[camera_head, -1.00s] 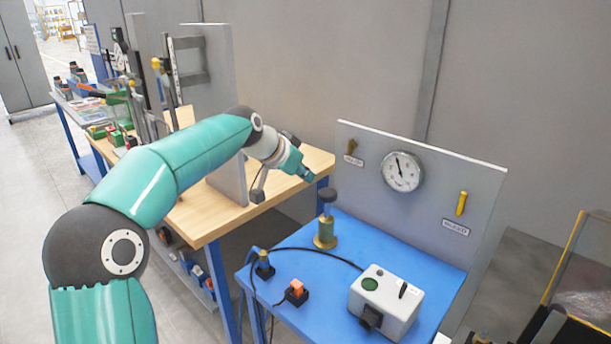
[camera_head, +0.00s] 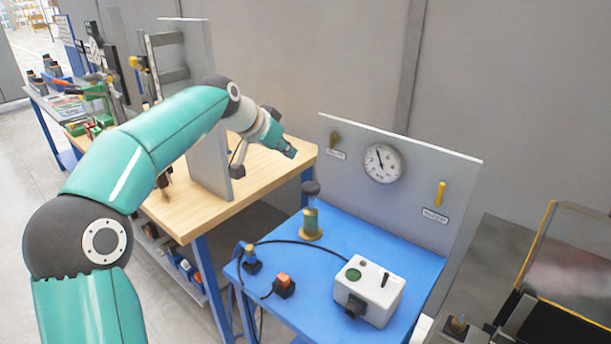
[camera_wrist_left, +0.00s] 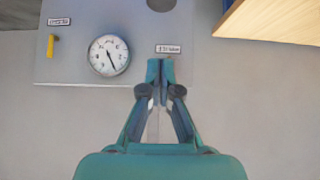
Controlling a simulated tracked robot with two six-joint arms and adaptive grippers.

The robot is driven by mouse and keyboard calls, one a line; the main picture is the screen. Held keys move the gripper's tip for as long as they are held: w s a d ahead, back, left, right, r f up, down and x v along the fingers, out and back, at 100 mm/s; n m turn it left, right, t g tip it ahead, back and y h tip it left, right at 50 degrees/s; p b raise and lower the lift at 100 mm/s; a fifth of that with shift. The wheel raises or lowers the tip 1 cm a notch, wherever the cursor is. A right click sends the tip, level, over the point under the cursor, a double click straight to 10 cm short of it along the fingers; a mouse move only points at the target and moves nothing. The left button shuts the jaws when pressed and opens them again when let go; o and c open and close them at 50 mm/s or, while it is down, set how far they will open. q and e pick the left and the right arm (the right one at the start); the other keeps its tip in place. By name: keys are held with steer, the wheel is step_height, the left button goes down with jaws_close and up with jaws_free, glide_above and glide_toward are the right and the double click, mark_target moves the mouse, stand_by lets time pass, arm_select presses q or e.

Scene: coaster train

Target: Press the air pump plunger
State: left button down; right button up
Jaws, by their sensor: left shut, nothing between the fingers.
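The knob seems to show as a dark disc (camera_wrist_left: 160,4) at the top edge of the left wrist view. My left gripper (camera_head: 291,153) is shut and empty. In the head view it appears above and slightly left of the knob, apart from it. In the left wrist view its closed fingertips (camera_wrist_left: 160,68) show in front of the grey panel. My right gripper is not in view.
A grey panel (camera_head: 405,205) with a pressure gauge (camera_head: 382,163) and a yellow lever (camera_head: 440,193) stands behind the pump. A white box (camera_head: 368,290) and an orange switch (camera_head: 284,286) sit on the blue table (camera_head: 330,262). A wooden bench (camera_head: 195,215) is to the left.

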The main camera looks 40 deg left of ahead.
arm_select(q)
steer(key=shift+f, duration=0.1)
steer(key=p, duration=0.2)
glide_above(313, 183)
steer(key=s, duration=0.3)
step_height(313, 183, down, 6)
steer(key=shift+a+f, duration=0.1)
steer(key=shift+f, duration=0.1)
steer(key=f, duration=0.3)
steer(key=shift+w+f, duration=0.2)
steer(key=shift+f, duration=0.6)
